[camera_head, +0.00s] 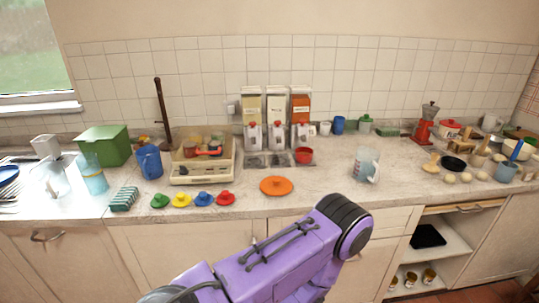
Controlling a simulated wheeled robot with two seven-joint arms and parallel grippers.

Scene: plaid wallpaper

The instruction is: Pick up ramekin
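A small red cup-like bowl (304,155) stands on the counter in front of the right end of the dispensers; it may be the ramekin, but I cannot tell for sure. No other thing is clearly a ramekin.
Three dispensers (276,118) stand by the wall. An orange lid (276,186), several small coloured lids (204,199), a cream crate (203,173) and a clear jug (366,163) are on the counter (325,190). The right end is crowded. An open shelf (440,258) lies below.

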